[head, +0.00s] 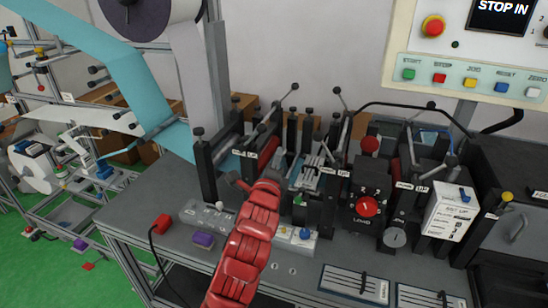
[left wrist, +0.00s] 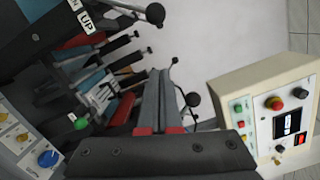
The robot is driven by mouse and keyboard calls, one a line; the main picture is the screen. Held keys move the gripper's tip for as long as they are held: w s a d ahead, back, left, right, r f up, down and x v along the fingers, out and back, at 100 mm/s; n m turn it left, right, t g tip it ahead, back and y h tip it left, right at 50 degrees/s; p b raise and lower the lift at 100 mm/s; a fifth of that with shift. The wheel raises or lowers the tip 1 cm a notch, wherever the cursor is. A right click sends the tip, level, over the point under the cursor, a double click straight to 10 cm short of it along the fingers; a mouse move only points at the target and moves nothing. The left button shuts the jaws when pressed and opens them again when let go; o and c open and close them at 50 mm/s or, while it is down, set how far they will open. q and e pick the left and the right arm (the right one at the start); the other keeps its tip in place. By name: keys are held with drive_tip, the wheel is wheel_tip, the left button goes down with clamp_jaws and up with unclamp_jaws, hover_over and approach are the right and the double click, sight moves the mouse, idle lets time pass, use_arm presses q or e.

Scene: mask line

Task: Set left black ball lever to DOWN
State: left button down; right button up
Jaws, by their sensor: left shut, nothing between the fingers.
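The left black ball lever (head: 294,88) rises at a slant from the leftmost station, its black ball high, near a label reading UP (head: 250,154). A black ball lever (left wrist: 155,14) beside an UP label (left wrist: 86,22) shows at the top of the left wrist view; I cannot tell whether it is the same one. My left gripper (head: 238,182) is at the end of the red arm, low in front of the leftmost station and apart from the lever ball. In the left wrist view its fingers (left wrist: 166,76) are together and empty. My right gripper is not in view.
Other ball levers (head: 338,91) and upright posts crowd the bench to the right. The control panel (head: 470,75) is at upper right. A blue web (head: 130,80) runs in from the left.

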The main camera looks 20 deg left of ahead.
use_arm(q)
drive_tip(key=w+a+r+p, duration=0.1)
drive_tip(key=w+a+p, duration=0.3)
drive_tip(key=w, duration=0.1)
drive_tip(key=shift+w+r+p, duration=0.2)
drive_tip(key=shift+w+p, duration=0.1)
drive_tip(key=shift+w, duration=0.05)
drive_tip(key=shift+a, duration=0.1)
drive_tip(key=shift+a, duration=0.1)
drive_tip(key=shift+a+r+n+b, duration=0.15)
drive_tip(key=shift+r+n+b, duration=0.05)
drive_tip(key=shift+n+b, duration=0.25)
